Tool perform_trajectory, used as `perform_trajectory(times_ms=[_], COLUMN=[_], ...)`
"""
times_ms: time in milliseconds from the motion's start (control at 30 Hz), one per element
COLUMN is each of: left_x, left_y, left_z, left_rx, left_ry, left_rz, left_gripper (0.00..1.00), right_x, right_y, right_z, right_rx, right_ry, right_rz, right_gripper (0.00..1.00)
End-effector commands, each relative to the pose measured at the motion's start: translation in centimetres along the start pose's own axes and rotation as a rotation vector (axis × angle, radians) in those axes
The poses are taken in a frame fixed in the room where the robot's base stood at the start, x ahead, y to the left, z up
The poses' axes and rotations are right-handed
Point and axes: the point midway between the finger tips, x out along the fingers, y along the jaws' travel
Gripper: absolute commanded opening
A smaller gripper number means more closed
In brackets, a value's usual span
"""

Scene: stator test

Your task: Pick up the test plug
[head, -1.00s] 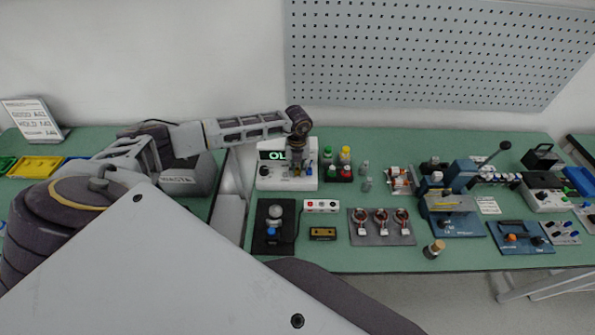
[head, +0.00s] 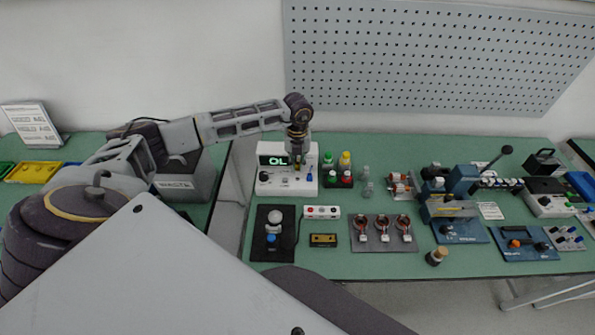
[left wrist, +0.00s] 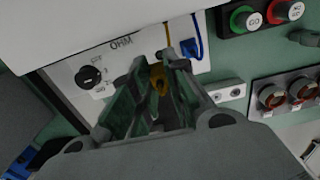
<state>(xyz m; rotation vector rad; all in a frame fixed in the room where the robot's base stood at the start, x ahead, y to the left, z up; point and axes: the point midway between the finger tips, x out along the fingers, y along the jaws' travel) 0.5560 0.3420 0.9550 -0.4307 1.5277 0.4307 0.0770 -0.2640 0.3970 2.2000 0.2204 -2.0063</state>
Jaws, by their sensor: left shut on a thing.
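The test plug (left wrist: 157,76) is yellow, on a thin yellow lead, and shows between my fingers in the left wrist view. My left gripper (left wrist: 160,92) is shut on it. In the head view my left gripper (head: 297,160) points down over the front panel of the white ohm meter (head: 267,186), whose green display reads OL. The meter's panel with a black knob also shows in the left wrist view (left wrist: 113,56). A blue plug (left wrist: 190,47) with a blue lead sits in the panel beside the yellow one. The fingers hide the plug's lower end. My right gripper is out of view.
Green and red buttons (head: 340,179) stand right of the meter. In front are a black fixture (head: 273,248), a white socket strip (head: 322,212) and a grey plate with three copper rings (head: 382,247). A blue press (head: 458,190) stands further right. A pegboard hangs behind.

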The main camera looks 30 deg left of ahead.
Motion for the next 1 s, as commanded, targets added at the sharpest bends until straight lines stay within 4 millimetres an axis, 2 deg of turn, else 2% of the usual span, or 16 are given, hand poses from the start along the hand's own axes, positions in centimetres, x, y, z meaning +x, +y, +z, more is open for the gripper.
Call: perform_trajectory(times_ms=[200, 333, 1000], left_x=[-2.8, -3.8, -4.1], left_y=[0.0, 0.0, 0.0], left_z=[0.1, 0.0, 0.0], left_rx=[-0.001, -0.001, 0.0], left_ry=[-0.002, -0.001, 0.0], left_rz=[-0.001, 0.0, 0.0], left_gripper=[0.0, 0.0, 0.0], right_x=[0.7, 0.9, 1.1], right_y=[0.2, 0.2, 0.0], right_z=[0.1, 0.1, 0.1], right_rx=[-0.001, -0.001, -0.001], right_ry=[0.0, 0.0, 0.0], right_rz=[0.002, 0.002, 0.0], right_gripper=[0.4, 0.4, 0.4])
